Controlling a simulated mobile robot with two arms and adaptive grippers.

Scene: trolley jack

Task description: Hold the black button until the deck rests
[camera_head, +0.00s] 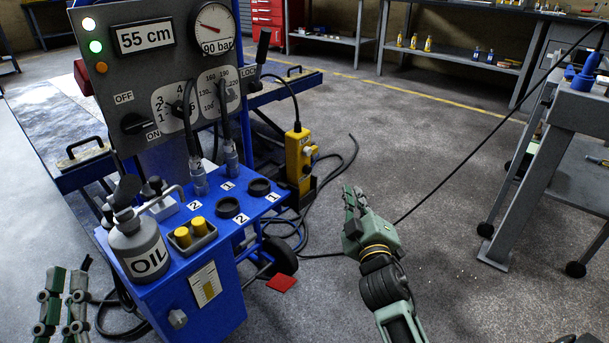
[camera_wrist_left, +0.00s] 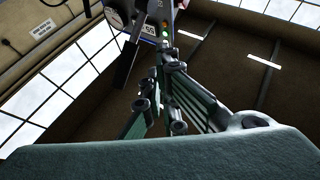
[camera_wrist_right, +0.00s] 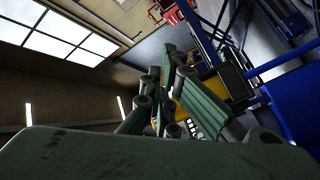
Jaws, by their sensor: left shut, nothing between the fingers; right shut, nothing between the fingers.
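The blue trolley (camera_head: 215,290) carries an upright control panel with a "55 cm" display (camera_head: 145,36) and a gauge marked 90 bar (camera_head: 213,24). A yellow control box (camera_head: 299,158) stands upright in a holder on the trolley's right side, with a cable from its top. I cannot make out a black button on it. A blue-edged deck (camera_head: 88,172) shows behind the panel. My right gripper (camera_head: 353,194) is shut and empty, right of the yellow box and apart from it. My left gripper (camera_head: 68,272) is shut and empty at the lower left, beside the trolley.
An oil can (camera_head: 138,245), yellow plugs (camera_head: 190,233) and black round sockets (camera_head: 228,207) are on the trolley top. Hoses and cables loop beside it. A grey bench (camera_head: 545,160) stands at right, with open floor between.

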